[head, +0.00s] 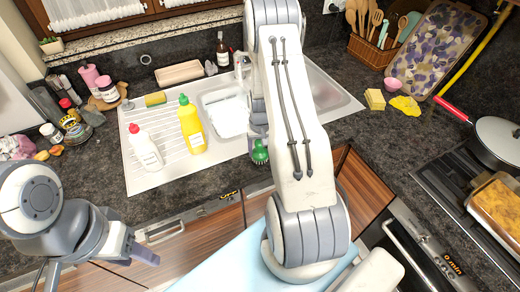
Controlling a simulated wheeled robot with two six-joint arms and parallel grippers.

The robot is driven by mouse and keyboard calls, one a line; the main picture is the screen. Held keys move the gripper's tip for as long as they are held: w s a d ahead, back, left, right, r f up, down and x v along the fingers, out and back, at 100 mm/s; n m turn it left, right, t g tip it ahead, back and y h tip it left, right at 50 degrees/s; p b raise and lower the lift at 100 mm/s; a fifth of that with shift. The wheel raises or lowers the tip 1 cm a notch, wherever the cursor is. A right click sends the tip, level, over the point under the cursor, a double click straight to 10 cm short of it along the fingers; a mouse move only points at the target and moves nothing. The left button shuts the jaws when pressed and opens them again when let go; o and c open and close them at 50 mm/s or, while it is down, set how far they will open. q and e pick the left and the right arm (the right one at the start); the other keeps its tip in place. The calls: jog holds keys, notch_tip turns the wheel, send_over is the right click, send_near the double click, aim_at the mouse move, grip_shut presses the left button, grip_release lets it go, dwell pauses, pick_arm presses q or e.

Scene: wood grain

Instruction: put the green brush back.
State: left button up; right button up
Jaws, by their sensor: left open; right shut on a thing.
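The green brush (260,153) shows as a small round green head at the front edge of the sink, just left of my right arm. My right gripper (258,132) is mostly hidden behind my own arm; only a grey part shows directly above the brush, and it is shut on the brush. Whether the brush touches the sink rim cannot be told. My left gripper (99,266) is open and empty at the lower left, in front of the counter and well away from the brush.
The sink (335,97) has a drainer holding a yellow bottle (192,128), a white bottle (145,150) and a sponge (155,99). Jars crowd the left counter. A utensil basket (370,50), yellow sponge (375,99) and pan (497,140) stand right. Dark counter (385,140) right of the sink is clear.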

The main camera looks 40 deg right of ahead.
jog(key=shift+f, duration=0.25)
jog(key=o, duration=1.4)
jog(key=shift+r, duration=0.1)
jog(key=shift+c, duration=0.2)
jog(key=shift+r, duration=0.1)
